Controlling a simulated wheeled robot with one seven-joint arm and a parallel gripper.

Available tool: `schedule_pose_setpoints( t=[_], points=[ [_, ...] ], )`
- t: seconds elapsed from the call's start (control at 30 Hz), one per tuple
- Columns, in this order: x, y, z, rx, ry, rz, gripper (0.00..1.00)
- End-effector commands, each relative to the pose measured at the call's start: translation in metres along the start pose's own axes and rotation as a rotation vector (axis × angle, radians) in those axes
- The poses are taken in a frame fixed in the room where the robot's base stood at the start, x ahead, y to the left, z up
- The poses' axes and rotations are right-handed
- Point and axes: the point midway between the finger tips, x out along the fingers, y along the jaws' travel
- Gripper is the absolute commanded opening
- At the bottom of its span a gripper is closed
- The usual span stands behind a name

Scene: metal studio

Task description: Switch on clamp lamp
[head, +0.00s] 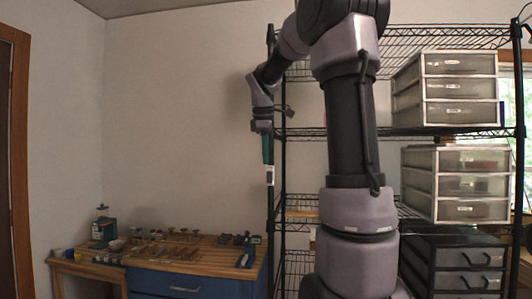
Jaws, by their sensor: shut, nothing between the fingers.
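My gripper (270,180) hangs pointing down near the left upright of the wire shelf, above the right end of the wooden bench. It is small in the view, shut, with nothing visible held in it. I cannot pick out a clamp lamp for certain. A dark upright object (245,252) stands near the bench's right end, below and left of my gripper and apart from it. It is too small to tell whether it is a clamp or a lamp. No lit lamp shows. My arm hides part of the shelf.
The wooden bench (205,256) has a blue drawer (165,285) and holds several small tools. The black wire shelf (440,133) carries drawer units (458,88) at right. The wall above the bench is clear.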

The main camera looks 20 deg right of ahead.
Motion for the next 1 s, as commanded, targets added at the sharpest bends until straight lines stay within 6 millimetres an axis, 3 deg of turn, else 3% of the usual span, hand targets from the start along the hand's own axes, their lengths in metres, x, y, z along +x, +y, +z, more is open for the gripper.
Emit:
schedule_pose_setpoints(
  t=[0.1, 0.3, 0.6, 1.0],
  points=[
    [0.028, -0.001, 0.0, -0.001, -0.002, -0.004, 0.0],
    [0.066, 0.004, 0.001, 0.002, -0.001, -0.002, 0.0],
    [0.077, 0.034, 0.0, 0.001, 0.0, 0.001, 0.0],
    [0.079, 0.036, 0.0, 0.001, 0.0, 0.0, 0.0]
  ],
)
